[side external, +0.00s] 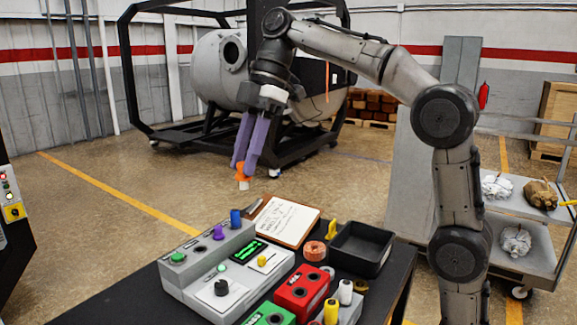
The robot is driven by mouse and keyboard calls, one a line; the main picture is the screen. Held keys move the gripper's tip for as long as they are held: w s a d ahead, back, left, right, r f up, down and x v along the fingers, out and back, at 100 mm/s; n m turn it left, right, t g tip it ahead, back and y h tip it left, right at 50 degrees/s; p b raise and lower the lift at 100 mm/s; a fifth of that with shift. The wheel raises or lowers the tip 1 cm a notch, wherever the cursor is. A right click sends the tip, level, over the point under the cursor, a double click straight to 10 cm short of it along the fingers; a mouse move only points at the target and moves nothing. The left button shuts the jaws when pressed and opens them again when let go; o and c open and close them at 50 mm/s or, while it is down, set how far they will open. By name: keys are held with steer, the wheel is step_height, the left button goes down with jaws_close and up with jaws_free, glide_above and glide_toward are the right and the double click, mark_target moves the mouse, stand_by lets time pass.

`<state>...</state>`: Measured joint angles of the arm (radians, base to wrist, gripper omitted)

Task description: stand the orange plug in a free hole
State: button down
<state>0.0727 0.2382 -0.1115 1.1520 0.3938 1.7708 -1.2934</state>
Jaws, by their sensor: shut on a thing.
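My gripper (242,166), with long purple fingers, is shut on the orange plug (242,177). It holds the plug upright in the air, above and behind the table's far left part. A pale tip shows under the orange part. A red block (290,300) with dark round openings on its top sits on the table below and to the right. A green block (268,319) with a dark opening is at the bottom edge, partly cut off. A long grey block (200,260) carries a purple plug (218,233) and a blue plug (235,220).
A grey control box (228,297) with a black knob stands in front of the long block. Yellow and white plugs (346,292) stand at the front right. A clipboard (287,220), an orange roll (314,251) and a black tray (362,247) lie behind. Air around my gripper looks clear.

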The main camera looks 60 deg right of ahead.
steer(key=w+f, duration=0.6)
steer(key=w, duration=0.5)
steer(key=w+f, duration=0.4)
steer(key=f, duration=0.8)
steer(key=shift+w+d, duration=0.15)
steer(key=shift+d, duration=0.15)
steer(key=shift+f, duration=1.5)
stand_by(0.4)
steer(key=shift+c, duration=0.6)
jaws_free()
steer(key=shift+r, duration=0.1)
